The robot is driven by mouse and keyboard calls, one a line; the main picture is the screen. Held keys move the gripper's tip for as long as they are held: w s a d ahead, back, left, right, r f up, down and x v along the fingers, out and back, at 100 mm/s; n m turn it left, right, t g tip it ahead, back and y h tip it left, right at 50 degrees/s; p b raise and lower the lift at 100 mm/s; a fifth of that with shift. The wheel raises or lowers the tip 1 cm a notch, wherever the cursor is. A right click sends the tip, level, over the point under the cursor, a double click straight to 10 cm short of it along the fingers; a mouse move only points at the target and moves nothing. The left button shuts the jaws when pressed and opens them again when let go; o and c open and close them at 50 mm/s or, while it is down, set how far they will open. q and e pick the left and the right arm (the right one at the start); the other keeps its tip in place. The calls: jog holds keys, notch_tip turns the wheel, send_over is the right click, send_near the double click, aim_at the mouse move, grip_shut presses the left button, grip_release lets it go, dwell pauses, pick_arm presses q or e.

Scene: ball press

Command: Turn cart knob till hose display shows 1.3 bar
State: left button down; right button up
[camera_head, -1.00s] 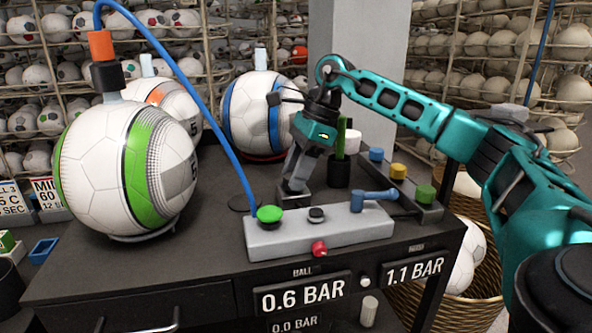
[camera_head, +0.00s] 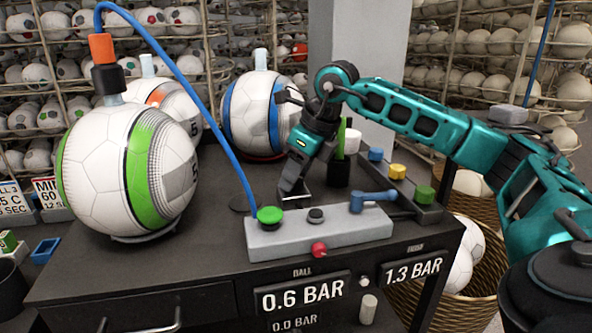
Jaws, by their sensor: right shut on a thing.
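The hose display (camera_head: 412,271) on the cart's front right reads 1.3 BAR. The ball display (camera_head: 303,294) beside it reads 0.6 BAR. My right gripper (camera_head: 291,190) points down to the cart top, just behind the grey control box (camera_head: 325,235). It is shut on the cart knob, which is mostly hidden by the fingers and the box. My left gripper is not in view.
A white-and-green ball (camera_head: 128,170) stands at the left, with a blue hose (camera_head: 215,118) arching from it to the box. A blue lever (camera_head: 374,196) and coloured buttons (camera_head: 398,171) lie right of the gripper. More balls stand behind.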

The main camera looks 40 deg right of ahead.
jog(key=shift+m+h, duration=0.5)
jog(key=shift+m, duration=0.7)
jog(key=o, duration=1.1)
jog(key=shift+c, duration=0.2)
jog(key=shift+r, duration=0.1)
jog(key=p+v, duration=0.1)
jog(key=v, duration=1.1)
jog(key=shift+s+r+p, duration=0.25)
jog(key=shift+r+p, duration=0.05)
jog(key=shift+r, duration=0.05)
